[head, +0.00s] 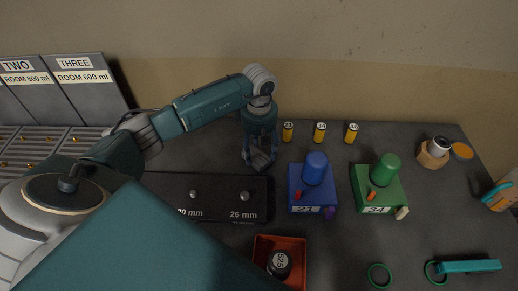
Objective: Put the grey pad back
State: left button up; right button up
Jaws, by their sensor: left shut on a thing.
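A black board (217,207) with two metal knobs and "26 mm" lettering lies just in front of the gripper. My right gripper is not in view.
A blue block (296,190) numbered 21 and a green block (363,185) numbered 34 carry drums. Several yellow cylinders (320,132) stand behind. An orange tray (296,246) holds a black drum (280,263). Green rings (380,275) lie front right. Grey panels (85,90) stand at left.

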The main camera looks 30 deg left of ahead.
aim_at(259, 153)
pick_arm(q)
jog(key=shift+f, duration=0.1)
jog(key=o, duration=1)
jog(key=shift+r, duration=0.3)
notch_tip(259, 153, up, 12)
jog(key=b, duration=0.4)
jog(key=shift+f+b, duration=0.15)
jog(key=shift+b, duration=0.2)
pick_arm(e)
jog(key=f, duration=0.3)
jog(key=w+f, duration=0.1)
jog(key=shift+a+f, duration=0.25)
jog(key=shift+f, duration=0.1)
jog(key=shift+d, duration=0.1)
